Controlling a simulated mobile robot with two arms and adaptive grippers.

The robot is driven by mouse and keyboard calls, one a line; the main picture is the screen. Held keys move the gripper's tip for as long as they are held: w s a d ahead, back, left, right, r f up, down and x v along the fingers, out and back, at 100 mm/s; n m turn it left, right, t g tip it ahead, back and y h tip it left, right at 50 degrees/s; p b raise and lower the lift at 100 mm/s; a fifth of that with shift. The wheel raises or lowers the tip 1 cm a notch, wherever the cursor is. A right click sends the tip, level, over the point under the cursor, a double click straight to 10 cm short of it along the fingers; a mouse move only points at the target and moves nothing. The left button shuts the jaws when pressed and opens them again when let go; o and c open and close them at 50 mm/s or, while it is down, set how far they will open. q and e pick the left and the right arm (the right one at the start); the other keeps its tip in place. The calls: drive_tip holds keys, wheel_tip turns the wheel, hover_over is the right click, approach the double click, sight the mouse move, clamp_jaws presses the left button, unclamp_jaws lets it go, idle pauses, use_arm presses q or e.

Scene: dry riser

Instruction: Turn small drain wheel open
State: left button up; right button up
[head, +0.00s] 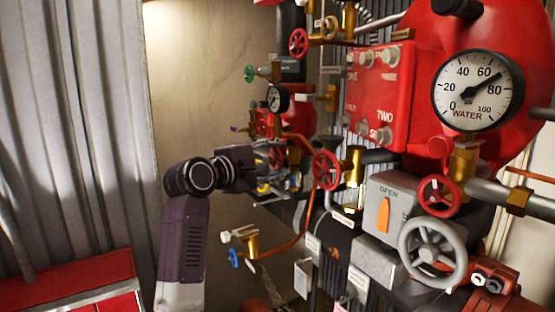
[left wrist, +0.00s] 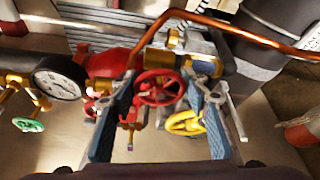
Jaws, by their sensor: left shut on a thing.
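A small red wheel (left wrist: 160,88) sits between the two fingers of my left gripper (left wrist: 163,98) in the left wrist view. The gripper is shut on this wheel, with a finger at each side of its rim. A small yellow wheel (left wrist: 187,123) is just beside it, close to the right finger. In the head view my left gripper (head: 266,167) reaches in among the pipes at the middle, and its fingers and the held wheel are largely hidden there. Neither wheel carries a readable label. My right gripper is not in view.
A copper pipe (left wrist: 245,34) crosses above the fingers. A gauge (left wrist: 58,80) and a green wheel (left wrist: 28,125) are at the left of the wrist view. In the head view, a larger red wheel (head: 326,170) and a grey handwheel (head: 432,253) stand to the right.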

use_arm(q)
drive_tip(key=shift+n, duration=0.3)
drive_tip(key=shift+n+g, duration=0.6)
drive_tip(key=shift+n, duration=0.1)
drive_tip(key=shift+n+g, duration=0.9)
drive_tip(key=shift+n, duration=0.7)
drive_tip(key=o, duration=1.2)
drive_tip(key=shift+c, duration=0.2)
drive_tip(key=shift+a, duration=0.1)
